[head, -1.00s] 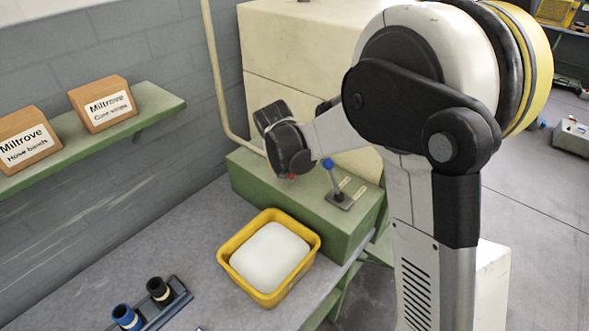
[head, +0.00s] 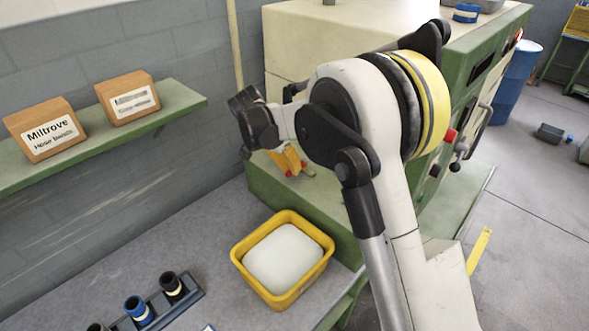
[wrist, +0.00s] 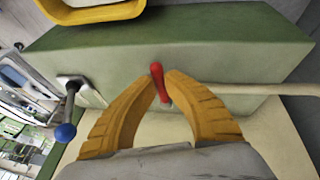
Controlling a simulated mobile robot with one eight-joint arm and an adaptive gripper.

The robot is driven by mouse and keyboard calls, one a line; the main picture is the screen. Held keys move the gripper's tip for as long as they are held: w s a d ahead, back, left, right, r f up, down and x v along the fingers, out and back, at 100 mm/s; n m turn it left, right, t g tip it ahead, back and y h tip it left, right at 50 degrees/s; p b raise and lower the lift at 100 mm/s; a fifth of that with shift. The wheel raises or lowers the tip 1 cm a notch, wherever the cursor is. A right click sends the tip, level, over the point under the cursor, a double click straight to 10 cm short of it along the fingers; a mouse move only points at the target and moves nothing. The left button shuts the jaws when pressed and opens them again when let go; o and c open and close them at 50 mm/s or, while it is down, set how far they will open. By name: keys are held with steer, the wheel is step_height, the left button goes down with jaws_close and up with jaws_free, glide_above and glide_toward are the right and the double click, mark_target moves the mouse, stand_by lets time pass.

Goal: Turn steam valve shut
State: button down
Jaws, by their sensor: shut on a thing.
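The valve's red handle (wrist: 157,80) stands by the green machine base in the wrist view, close to where a pale pipe (wrist: 260,89) meets it. My gripper (wrist: 165,86) has its two yellow fingers closed around the lower part of this handle, with the red upper end showing beyond the tips. In the head view my gripper (head: 289,162) is low over the green base (head: 262,190), with small red spots at its tips. The valve body is mostly hidden by the fingers.
A blue-knobbed lever (wrist: 66,131) stands left of my gripper in the wrist view. A yellow tub (head: 322,268) with a white filling sits on the grey bench. A shelf (head: 185,101) holds two labelled boxes. A rack (head: 190,298) holds dark and blue pieces.

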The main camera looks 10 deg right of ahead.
steer(key=shift+w+a+f+m, duration=0.1)
steer(key=shift+w+a+m, duration=0.1)
steer(key=shift+m, duration=0.3)
steer(key=c, duration=1.4)
jaws_free()
steer(key=shift+w, duration=0.1)
steer(key=w+v, duration=0.1)
steer(key=v, duration=1.1)
steer(key=shift+s, duration=0.35)
